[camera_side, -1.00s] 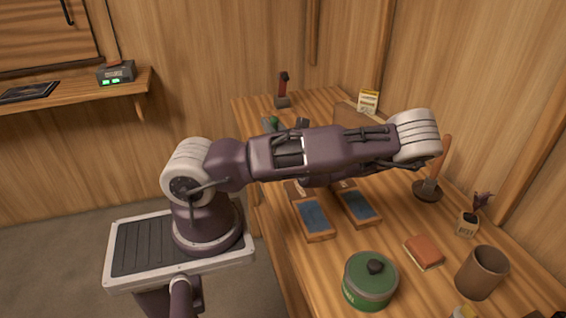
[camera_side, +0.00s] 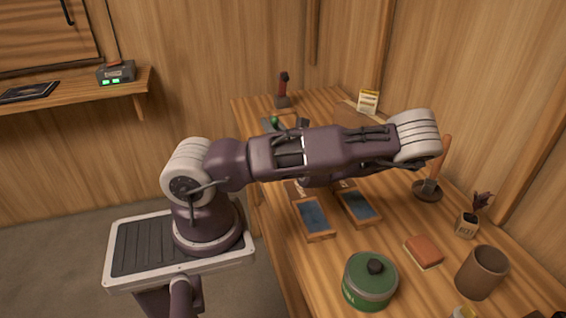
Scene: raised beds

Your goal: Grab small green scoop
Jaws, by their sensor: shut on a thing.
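My gripper does not show. My own arm stretches across the middle of the picture, and its thick upper link covers part of the table behind it. I cannot make out a small green scoop for certain. A small green knob-like thing (camera_side: 275,120) shows just above my arm at the table's left edge, beside grey and dark parts. It is too small and too covered to tell what it belongs to.
A green lidded canister (camera_side: 369,282), a brown cup (camera_side: 481,273) and an orange-brown book (camera_side: 424,252) stand at the front right. Two blue-faced wooden blocks (camera_side: 313,216) (camera_side: 358,206) lie below my arm. A red-handled tool (camera_side: 283,90) stands at the back.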

